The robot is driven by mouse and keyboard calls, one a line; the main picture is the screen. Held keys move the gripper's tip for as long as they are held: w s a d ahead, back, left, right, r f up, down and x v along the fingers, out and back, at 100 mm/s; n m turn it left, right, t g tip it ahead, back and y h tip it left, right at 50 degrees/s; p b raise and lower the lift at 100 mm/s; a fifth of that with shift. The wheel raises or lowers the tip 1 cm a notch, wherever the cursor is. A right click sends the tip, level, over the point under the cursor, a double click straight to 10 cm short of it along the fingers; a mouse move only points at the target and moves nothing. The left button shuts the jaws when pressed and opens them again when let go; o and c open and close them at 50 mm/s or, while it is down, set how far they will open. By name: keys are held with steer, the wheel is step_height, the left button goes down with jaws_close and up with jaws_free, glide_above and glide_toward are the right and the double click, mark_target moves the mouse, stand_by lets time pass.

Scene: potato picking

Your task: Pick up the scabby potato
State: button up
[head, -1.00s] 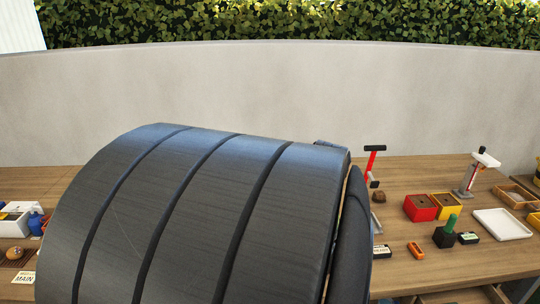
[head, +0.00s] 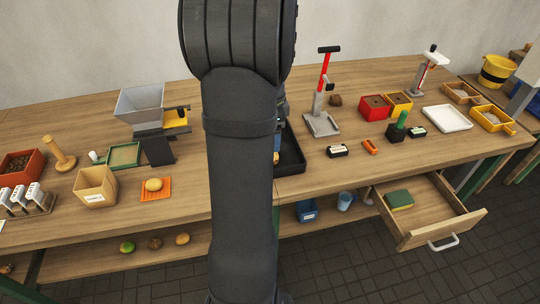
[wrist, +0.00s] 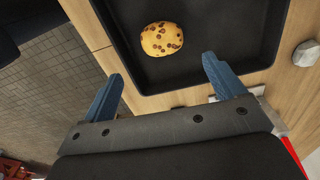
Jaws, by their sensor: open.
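The scabby potato (wrist: 162,39), yellow with dark brown spots, lies in a black tray (wrist: 190,86) in the wrist view. My gripper (wrist: 163,68) is open, its two blue fingers spread apart. The fingertips point toward the potato, with nothing between them. The potato appears beyond the tips, roughly centred between them. In the head view my arm covers much of the black tray (head: 293,158) and most of my gripper, and I cannot make out the potato clearly there.
A red-handled press (head: 322,122) stands right of the tray. A grey hopper (head: 140,103) stands left. Another potato (head: 153,184) rests on an orange mat (head: 164,195). A drawer (head: 440,212) with a sponge (head: 399,200) is open at the front right. Several potatoes lie on the lower shelf.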

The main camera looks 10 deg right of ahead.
step_height(320, 180, down, 4)
steer(key=shift+r, duration=0.2)
steer(key=shift+w+a+f, duration=0.1)
steer(key=shift+a+f, duration=0.05)
steer(key=shift+f, duration=1.2)
steer(key=shift+w+a+f, duration=0.1)
steer(key=shift+f, duration=1.25)
steer(key=shift+c, duration=0.2)
steer(key=c, duration=1)
